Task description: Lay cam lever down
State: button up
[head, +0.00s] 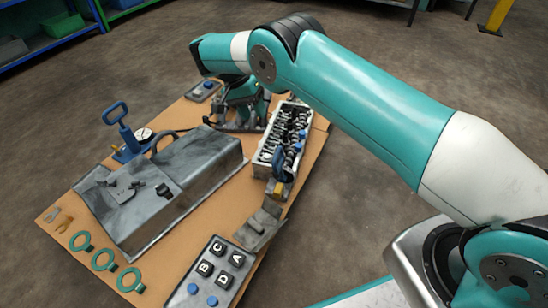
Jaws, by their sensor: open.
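No part is clearly marked as the cam lever. An upright dark-blue lever-like part (281,163) with a yellow piece below it stands at the near end of the metal block with several coil springs (264,159). Another blue handle (117,113) stands upright on a blue base at the left of the board. My gripper (240,124) is low over the far part of the board, left of the spring block. It is open, small and dark in the picture, and partly lost against my wrist. I see nothing held in it.
A large grey metal cover (185,165) fills the board's middle left. A lettered plate (211,275) with black blocks and blue knobs lies in front. Several teal rings (104,259) lie at front left. A bent grey plate (262,224) sits near the right edge. My arm crosses above the right side.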

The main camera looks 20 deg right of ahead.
aim_at(275, 155)
jog(key=b+x, duration=0.9)
jog(key=x, duration=0.7)
jog(key=shift+s+f+b, duration=0.1)
jog(key=shift+b, duration=0.3)
jog(key=shift+d, duration=0.1)
grip_shut()
